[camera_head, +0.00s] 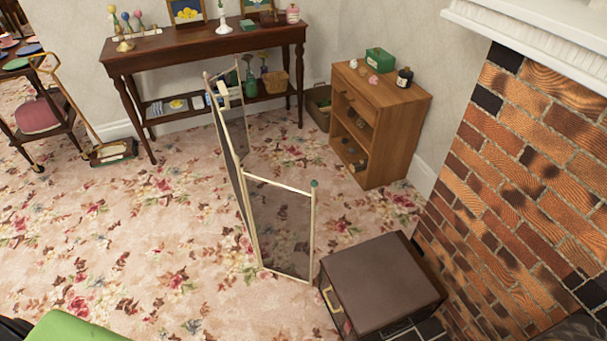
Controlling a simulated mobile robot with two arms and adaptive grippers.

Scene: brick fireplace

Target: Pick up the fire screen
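The fire screen (280,225) stands upright on the floral carpet in the middle of the head view. It has several folding panels of dark see-through mesh in thin pale-gold frames. The near panel faces me and has a small green knob on its top right corner. The middle panel is seen nearly edge-on and runs away from me toward the far panel. A small handle shows at the top of the middle panel. Neither of my grippers is in view.
A brown box-shaped stove (380,285) stands just right of the screen, by the brick fireplace (530,190). A wooden shelf cabinet (400,130) and a dark console table (200,42) stand behind. Open carpet (120,240) lies left; a green object (75,328) is at the bottom left.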

